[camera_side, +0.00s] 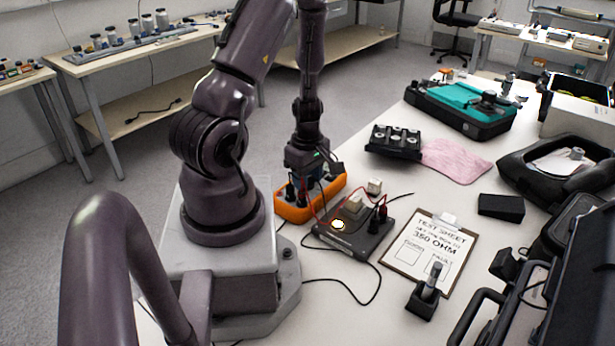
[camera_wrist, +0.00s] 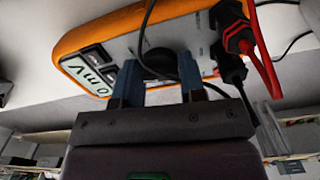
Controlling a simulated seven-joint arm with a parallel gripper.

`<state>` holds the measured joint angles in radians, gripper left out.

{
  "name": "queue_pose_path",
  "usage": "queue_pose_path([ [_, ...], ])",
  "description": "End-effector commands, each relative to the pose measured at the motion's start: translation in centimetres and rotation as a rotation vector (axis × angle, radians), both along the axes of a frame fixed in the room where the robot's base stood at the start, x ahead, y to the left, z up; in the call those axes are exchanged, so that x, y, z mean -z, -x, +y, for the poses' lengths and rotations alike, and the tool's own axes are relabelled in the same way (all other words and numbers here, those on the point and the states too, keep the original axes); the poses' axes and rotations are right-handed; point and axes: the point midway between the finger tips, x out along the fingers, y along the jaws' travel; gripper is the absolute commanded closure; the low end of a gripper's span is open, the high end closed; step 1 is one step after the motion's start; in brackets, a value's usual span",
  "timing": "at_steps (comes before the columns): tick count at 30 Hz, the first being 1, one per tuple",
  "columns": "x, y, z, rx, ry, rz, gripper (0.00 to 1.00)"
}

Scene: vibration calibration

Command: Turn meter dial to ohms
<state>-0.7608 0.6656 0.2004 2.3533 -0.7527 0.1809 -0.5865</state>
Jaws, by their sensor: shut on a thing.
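The orange meter (camera_side: 312,206) lies on the white table in front of my arm's base; it also shows in the wrist view (camera_wrist: 75,42). Its display (camera_wrist: 92,76) appears inverted there and seems to read 0 mV. My gripper (camera_side: 312,180) points down over the meter. In the wrist view, its two blue fingers (camera_wrist: 160,78) are shut on the dark round dial (camera_wrist: 158,62). The dial's pointer and markings cannot be made out. Red and black plugs (camera_wrist: 238,40) sit in the meter at right, close to the fingers.
A dark box with a lit round lamp (camera_side: 338,225) stands right of the meter, with red and black leads between them. A clipboard test sheet (camera_side: 430,250) reads 350 OHM. A black socket block (camera_side: 394,142) and pink cloth (camera_side: 455,160) lie behind. A loose cable crosses the front table.

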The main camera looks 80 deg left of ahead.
Motion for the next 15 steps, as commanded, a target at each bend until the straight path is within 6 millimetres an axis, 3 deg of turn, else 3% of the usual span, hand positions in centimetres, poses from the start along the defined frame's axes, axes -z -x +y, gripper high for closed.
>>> queue_pose_path([
  [15,-0.04,0.05,0.00,0.393,-0.001,-0.002,0.86],
])
